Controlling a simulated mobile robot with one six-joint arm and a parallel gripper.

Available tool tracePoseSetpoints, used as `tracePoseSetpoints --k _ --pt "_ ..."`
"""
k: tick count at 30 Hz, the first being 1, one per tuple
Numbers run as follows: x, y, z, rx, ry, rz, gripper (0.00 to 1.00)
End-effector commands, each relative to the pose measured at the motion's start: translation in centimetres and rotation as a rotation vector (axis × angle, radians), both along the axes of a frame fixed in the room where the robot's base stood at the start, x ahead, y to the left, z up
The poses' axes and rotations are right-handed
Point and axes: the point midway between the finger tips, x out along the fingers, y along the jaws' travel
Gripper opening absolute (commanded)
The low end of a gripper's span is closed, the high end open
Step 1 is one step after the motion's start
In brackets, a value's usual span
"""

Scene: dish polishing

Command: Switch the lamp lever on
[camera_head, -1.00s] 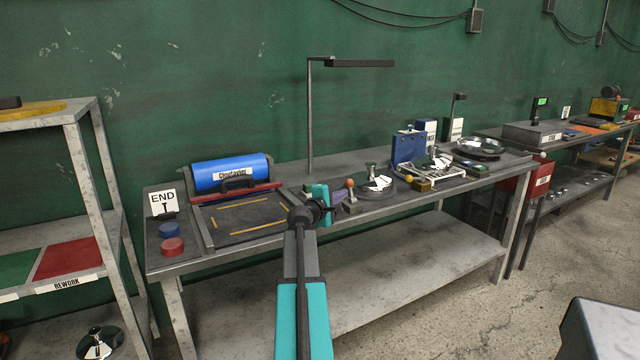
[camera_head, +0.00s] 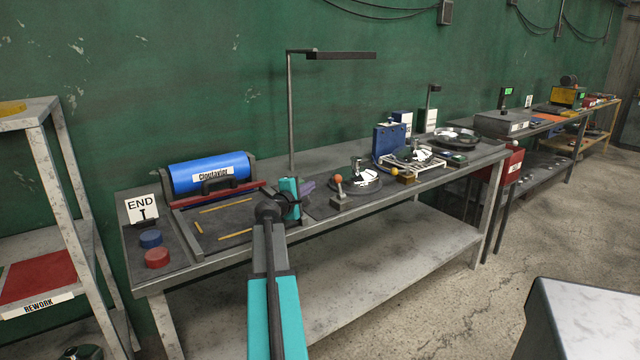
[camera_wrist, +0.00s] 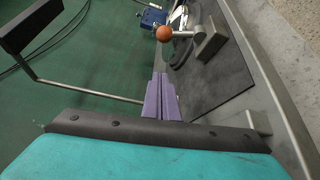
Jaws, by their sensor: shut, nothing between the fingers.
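The lamp (camera_head: 340,55) is a dark bar on a thin grey post at the back of the bench; no glow shows on it. Its dark head also shows in the wrist view (camera_wrist: 32,25). The lamp lever has an orange ball knob (camera_head: 338,179) on a short stem, rising from a small grey base (camera_head: 341,201). In the wrist view the knob (camera_wrist: 163,33) lies just beyond the fingertips and the stem runs right to its bracket (camera_wrist: 207,42). My gripper (camera_head: 308,186), with purple fingers, is shut and empty. It is left of the knob, apart from it.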

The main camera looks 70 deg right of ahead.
Motion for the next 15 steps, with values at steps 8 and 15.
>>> tracePoseSetpoints --k 8,15 --pt "0.5 -1.2 -0.1 0.000 0.000 0.005 0.00" --pt "0.4 -3.5 -0.3 0.000 -0.001 0.006 0.00"
